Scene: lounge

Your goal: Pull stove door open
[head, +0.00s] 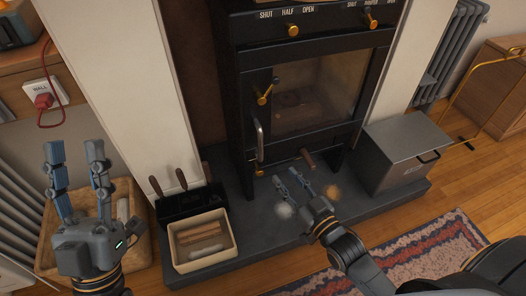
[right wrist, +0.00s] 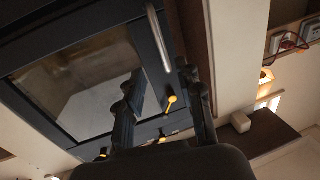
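The black stove (head: 240,80) stands in the middle of the head view. Its door (head: 315,92) has a glass pane and looks shut. A silver upright handle (head: 258,139) is at the door's lower left; it also shows in the right wrist view (right wrist: 159,38). My right gripper (head: 289,182) is open and empty, low in front of the stove, below and right of the handle and apart from it. Its two fingers (right wrist: 165,100) frame a brass knob (right wrist: 171,101) in the right wrist view. My left gripper (head: 76,165) is open and empty at the far left.
A cream box (head: 232,252) with sticks and a black tool holder (head: 190,204) stand left of the stove. A grey metal box (head: 402,150) stands right. A rug (head: 440,245) lies in front.

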